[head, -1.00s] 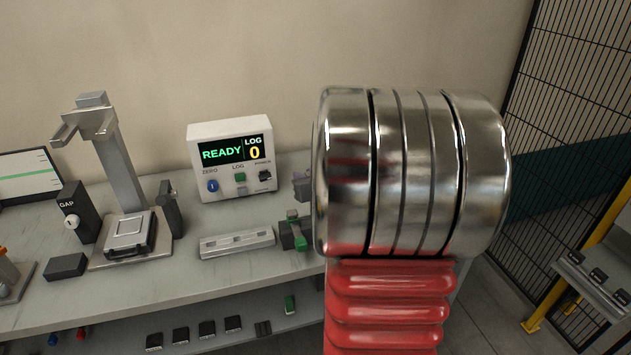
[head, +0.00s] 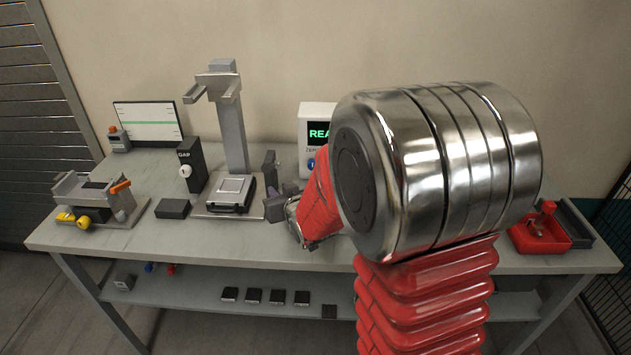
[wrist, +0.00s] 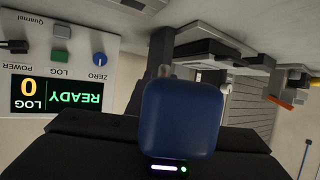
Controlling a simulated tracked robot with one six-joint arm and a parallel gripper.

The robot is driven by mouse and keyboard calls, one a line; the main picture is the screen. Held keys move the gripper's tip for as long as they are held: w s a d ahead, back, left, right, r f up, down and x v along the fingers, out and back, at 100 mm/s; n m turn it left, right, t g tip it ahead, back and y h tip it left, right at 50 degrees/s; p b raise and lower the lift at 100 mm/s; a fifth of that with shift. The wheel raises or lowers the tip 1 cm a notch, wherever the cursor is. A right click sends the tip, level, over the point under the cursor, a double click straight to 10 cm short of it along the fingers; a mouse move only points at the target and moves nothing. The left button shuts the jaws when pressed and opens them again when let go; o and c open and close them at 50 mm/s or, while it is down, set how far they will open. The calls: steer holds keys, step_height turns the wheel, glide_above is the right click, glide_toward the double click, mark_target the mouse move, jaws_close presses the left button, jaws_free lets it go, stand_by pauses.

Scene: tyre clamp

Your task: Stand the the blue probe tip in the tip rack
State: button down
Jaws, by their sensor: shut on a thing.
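The blue probe tip (wrist: 180,115) fills the middle of the wrist view, a rounded dark blue block with a small grey end behind it. My gripper (wrist: 165,142) is shut on it, with dark jaws on both sides. In the head view my gripper (head: 292,204) is over the bench just right of the grey measuring stand (head: 232,135); the tip cannot be made out there. The tip rack is not visible now; the bench right of the stand is covered by my arm.
The readout box (head: 316,125), reading READY and LOG 0 in the wrist view, stands behind my arm. A dark upright block (head: 270,172) is close to my gripper. A black gap box (head: 190,165) and a small dark block (head: 173,208) stand left.

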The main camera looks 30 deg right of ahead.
steer(key=shift+n+y, duration=0.5)
steer(key=shift+y, duration=0.1)
steer(key=a, duration=0.3)
steer(key=a+f, duration=0.1)
steer(key=a, duration=0.2)
steer(key=a+f, duration=0.1)
steer(key=a, duration=0.2)
steer(key=shift+a, duration=0.25)
